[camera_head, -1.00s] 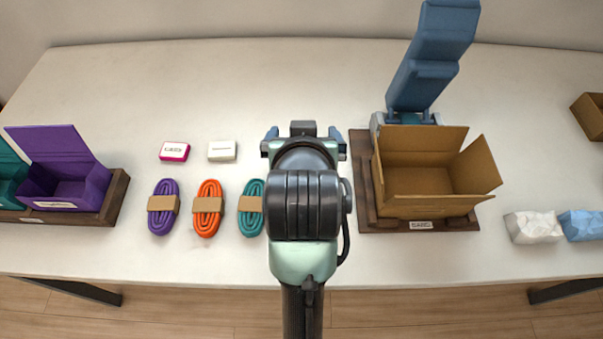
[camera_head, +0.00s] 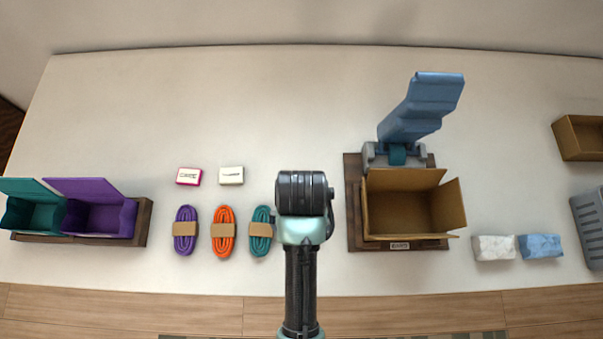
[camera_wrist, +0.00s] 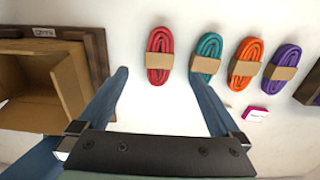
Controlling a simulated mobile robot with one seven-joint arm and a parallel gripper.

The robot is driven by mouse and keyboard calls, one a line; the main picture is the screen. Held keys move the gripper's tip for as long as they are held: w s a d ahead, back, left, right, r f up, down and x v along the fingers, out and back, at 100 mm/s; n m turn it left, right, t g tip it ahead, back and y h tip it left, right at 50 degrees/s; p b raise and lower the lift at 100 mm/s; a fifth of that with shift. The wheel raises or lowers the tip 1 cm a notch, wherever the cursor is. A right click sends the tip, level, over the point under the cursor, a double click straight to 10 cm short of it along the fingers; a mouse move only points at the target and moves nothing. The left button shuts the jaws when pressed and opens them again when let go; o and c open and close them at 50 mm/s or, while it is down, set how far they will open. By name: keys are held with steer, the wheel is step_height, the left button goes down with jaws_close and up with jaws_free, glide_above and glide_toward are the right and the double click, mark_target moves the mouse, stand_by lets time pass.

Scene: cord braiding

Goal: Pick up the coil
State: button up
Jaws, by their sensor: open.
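In the wrist view, a red coil (camera_wrist: 160,40) with a tan paper band lies on the table just beyond the fingertips of my gripper (camera_wrist: 158,78). My gripper is open and empty, with its two fingers apart. Beside the red coil lie a teal coil (camera_wrist: 208,45), an orange coil (camera_wrist: 247,50) and a purple coil (camera_wrist: 283,60), each banded. In the head view, the purple coil (camera_head: 185,218), orange coil (camera_head: 223,218) and teal coil (camera_head: 260,218) show in a row left of my arm. My arm hides the red coil and gripper there.
An open cardboard box (camera_head: 405,238) on a dark wooden base stands right of my arm, with a blue lever device (camera_head: 420,110) behind it. Purple (camera_head: 125,218) and teal (camera_head: 30,215) bins stand left. Two small boxes (camera_head: 189,176) (camera_head: 231,175) lie behind the coils.

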steer(key=f, duration=1.1)
steer(key=shift+w, duration=0.25)
steer(key=shift+c, duration=0.3)
steer(key=shift+r, duration=0.1)
steer(key=c, duration=1.4)
steer(key=shift+r, duration=0.1)
